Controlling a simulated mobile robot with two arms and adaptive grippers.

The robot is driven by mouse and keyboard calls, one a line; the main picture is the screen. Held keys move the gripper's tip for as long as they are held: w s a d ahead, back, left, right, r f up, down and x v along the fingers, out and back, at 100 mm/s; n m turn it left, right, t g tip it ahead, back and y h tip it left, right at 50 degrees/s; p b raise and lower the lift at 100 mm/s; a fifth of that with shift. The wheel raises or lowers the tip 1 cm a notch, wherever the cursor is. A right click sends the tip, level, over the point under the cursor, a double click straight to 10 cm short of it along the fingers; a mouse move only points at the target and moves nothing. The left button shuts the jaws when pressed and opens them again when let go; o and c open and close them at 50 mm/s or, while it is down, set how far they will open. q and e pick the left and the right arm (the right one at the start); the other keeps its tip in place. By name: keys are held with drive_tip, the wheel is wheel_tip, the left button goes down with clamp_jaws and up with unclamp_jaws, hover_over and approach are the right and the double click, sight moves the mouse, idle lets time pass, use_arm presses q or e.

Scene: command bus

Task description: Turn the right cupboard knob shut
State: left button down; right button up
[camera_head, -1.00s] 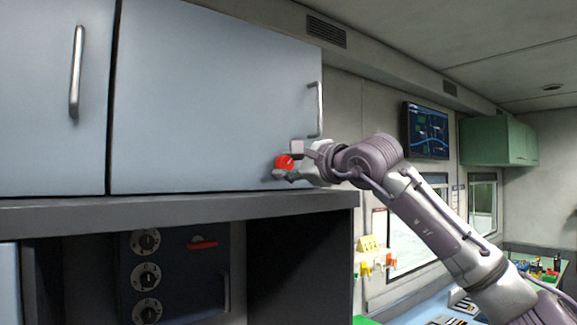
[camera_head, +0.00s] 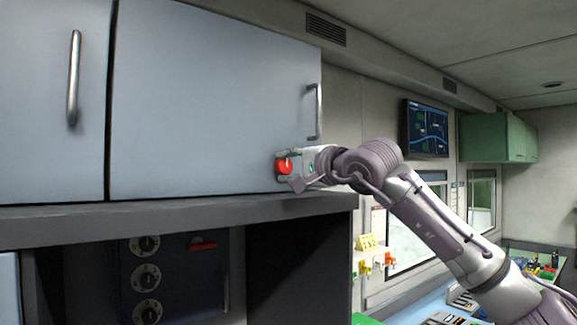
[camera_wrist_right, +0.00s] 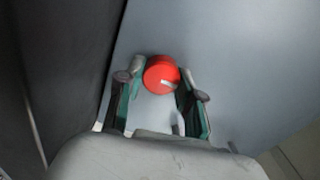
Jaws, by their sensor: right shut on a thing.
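The red round knob (camera_head: 284,167) sits on the lower right of the right blue-grey cupboard door (camera_head: 200,100). My right gripper (camera_head: 288,168) is at the knob, with its fingers around it. In the right wrist view, the red knob (camera_wrist_right: 161,75) with a short white mark lies between the two green-padded fingers of my right gripper (camera_wrist_right: 160,88), which is shut on it. The white mark points toward the lower right there. The door is flush with its frame as far as I can see. My left gripper is not in view.
A vertical bar handle (camera_head: 314,112) is on the door just above and right of my gripper. A dark shelf edge (camera_head: 180,212) runs below the door. A panel with several dials (camera_head: 146,276) is underneath. A wall screen (camera_head: 426,129) hangs further right.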

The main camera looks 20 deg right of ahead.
drive_tip(key=shift+a+f, duration=0.1)
idle(0.5)
drive_tip(key=o, duration=1.2)
drive_tip(key=shift+c, duration=0.2)
drive_tip(key=shift+s, duration=0.1)
drive_tip(key=shift+s+d, duration=0.2)
drive_tip(key=shift+s, duration=0.05)
drive_tip(key=v, duration=1.1)
